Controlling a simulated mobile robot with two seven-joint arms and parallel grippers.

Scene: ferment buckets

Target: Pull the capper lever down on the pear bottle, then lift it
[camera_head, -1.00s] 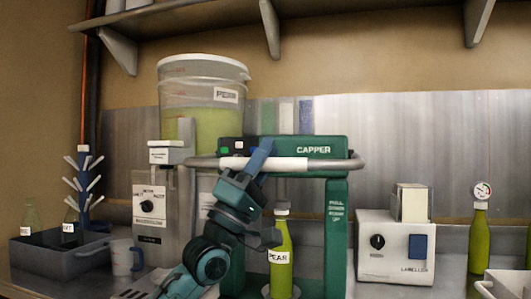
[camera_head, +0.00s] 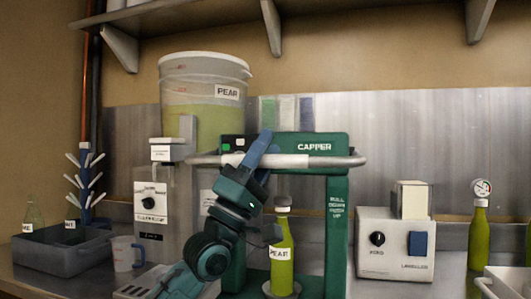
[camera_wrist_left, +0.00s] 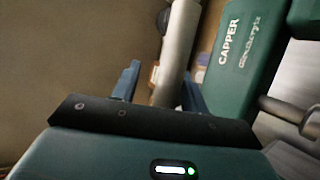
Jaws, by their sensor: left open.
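The green capper (camera_head: 337,215) stands on the counter. Its lever (camera_head: 335,161), a grey bar with a white grip, is up, level with the top beam. My left gripper (camera_head: 259,151) is at the lever's grip, in front of the beam. In the left wrist view the lever bar (camera_wrist_left: 178,45) runs between the open blue fingers (camera_wrist_left: 160,88); I cannot tell whether they touch it. My right gripper is not in view.
The filler (camera_head: 152,195) and the pear bucket (camera_head: 203,90) stand left of the capper, with a jug (camera_head: 126,254), a grey tub (camera_head: 60,255) and a bottle tree (camera_head: 86,185) further left. The labeller (camera_head: 394,250) is to the right. A shelf overhangs the back.

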